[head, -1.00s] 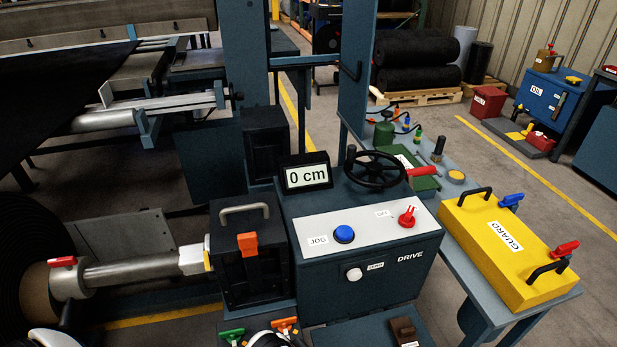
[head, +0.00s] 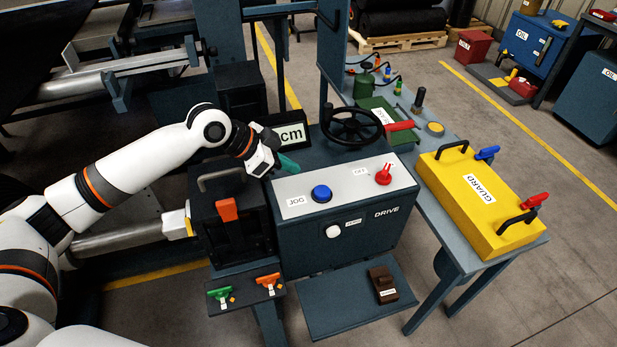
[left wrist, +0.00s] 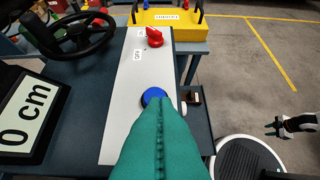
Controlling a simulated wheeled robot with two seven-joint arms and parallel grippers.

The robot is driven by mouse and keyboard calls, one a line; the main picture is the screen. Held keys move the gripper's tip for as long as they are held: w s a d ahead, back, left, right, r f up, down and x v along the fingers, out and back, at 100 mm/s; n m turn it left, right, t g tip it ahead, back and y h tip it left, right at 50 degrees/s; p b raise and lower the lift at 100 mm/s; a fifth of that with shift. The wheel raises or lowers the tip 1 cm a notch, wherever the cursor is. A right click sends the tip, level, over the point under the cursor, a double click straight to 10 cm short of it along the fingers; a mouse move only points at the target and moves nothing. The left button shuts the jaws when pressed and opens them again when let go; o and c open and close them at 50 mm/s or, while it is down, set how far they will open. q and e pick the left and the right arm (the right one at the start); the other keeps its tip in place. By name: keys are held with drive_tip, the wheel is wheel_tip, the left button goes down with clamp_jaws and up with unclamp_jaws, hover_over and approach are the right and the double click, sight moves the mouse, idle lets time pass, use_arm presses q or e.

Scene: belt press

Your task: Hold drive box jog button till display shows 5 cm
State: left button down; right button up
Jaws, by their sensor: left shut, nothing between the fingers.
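The blue jog button (head: 321,193) sits on the light top panel of the drive box (head: 345,235), beside the JOG label. My left gripper (head: 288,163) has teal fingers, shut and empty, above the panel's back left part. In the head view its tip is apart from the button, up and to the left. In the left wrist view the fingers (left wrist: 158,140) cover the near part of the button (left wrist: 154,96); contact cannot be told there. The display (left wrist: 27,113) reads 0 cm; my gripper hides its digit in the head view. My right gripper (left wrist: 276,127) shows small at the right.
A red knob (head: 383,176) with an OFF label, a white zero knob (head: 333,231) and a black handwheel (head: 352,126) are on the drive box. A yellow guard (head: 483,200) lies on the side table. An orange-handled dark block (head: 230,225) stands left of the box.

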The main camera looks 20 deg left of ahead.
use_arm(q)
drive_tip(key=shift+w+a+r, duration=0.15)
drive_tip(key=shift+a+r, duration=0.2)
drive_tip(key=shift+r, duration=0.15)
drive_tip(key=shift+w+a+r, duration=0.1)
drive_tip(key=shift+a+r, duration=0.2)
drive_tip(key=shift+r, duration=0.2)
drive_tip(key=p, duration=0.3)
hover_over(325, 189)
drive_tip(key=s+a, duration=0.2)
wheel_tip(325, 189, down, 7)
drive_tip(key=shift+w+a+r, duration=0.15)
drive_tip(key=shift+r, duration=0.05)
wheel_tip(325, 189, down, 4)
drive_tip(key=shift+r, duration=0.2)
drive_tip(key=shift+f, duration=0.5)
